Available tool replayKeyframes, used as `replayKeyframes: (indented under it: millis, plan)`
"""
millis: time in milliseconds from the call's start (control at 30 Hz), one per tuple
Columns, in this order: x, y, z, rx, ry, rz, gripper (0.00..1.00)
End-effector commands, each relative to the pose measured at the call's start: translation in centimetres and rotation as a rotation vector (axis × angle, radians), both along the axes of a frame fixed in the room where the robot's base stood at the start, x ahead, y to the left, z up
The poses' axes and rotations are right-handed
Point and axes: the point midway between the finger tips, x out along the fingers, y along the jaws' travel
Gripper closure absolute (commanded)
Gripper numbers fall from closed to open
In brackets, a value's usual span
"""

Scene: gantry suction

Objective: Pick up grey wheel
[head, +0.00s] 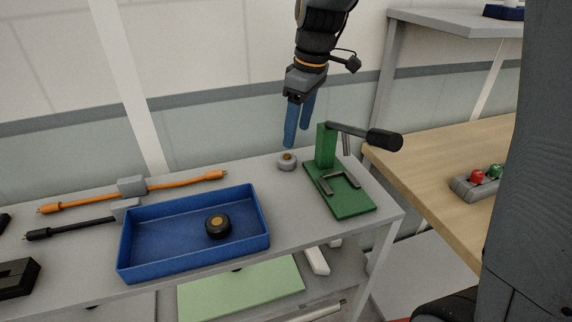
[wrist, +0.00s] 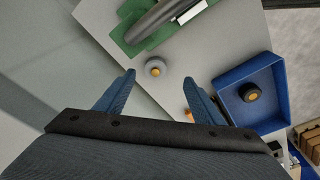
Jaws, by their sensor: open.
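The grey wheel (head: 287,161) is a small round piece with an orange-brown centre. It lies on the grey table between the blue tray and the green clamp fixture. In the wrist view the grey wheel (wrist: 155,68) lies beyond the fingertips, towards the left finger's side of the gap. My gripper (head: 297,143) has two blue fingers and is open and empty. It hangs above the table, over the wheel's area, with its fingers pointing down. In the wrist view my gripper (wrist: 162,78) shows its fingers spread wide, and nothing is between them.
A green clamp fixture (head: 342,200) with a black handle stands right of the wheel. A blue tray (head: 137,264) holds a black wheel (head: 218,226) with an orange centre. Orange (head: 190,180) and black (head: 75,228) cables lie at left. A wooden table (head: 445,170) stands at right.

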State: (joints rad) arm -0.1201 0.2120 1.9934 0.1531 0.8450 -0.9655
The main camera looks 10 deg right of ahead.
Motion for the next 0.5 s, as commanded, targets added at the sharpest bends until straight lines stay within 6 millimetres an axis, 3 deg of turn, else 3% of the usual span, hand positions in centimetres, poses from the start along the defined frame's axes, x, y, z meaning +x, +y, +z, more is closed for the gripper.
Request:
replayKeyframes:
  millis: [33, 500]
  plan:
    - [0.3, 0.0, -1.0, 0.000, 0.000, 0.000, 0.38]
    - [0.8, 0.3, -4.6, 0.000, 0.002, -0.003, 0.38]
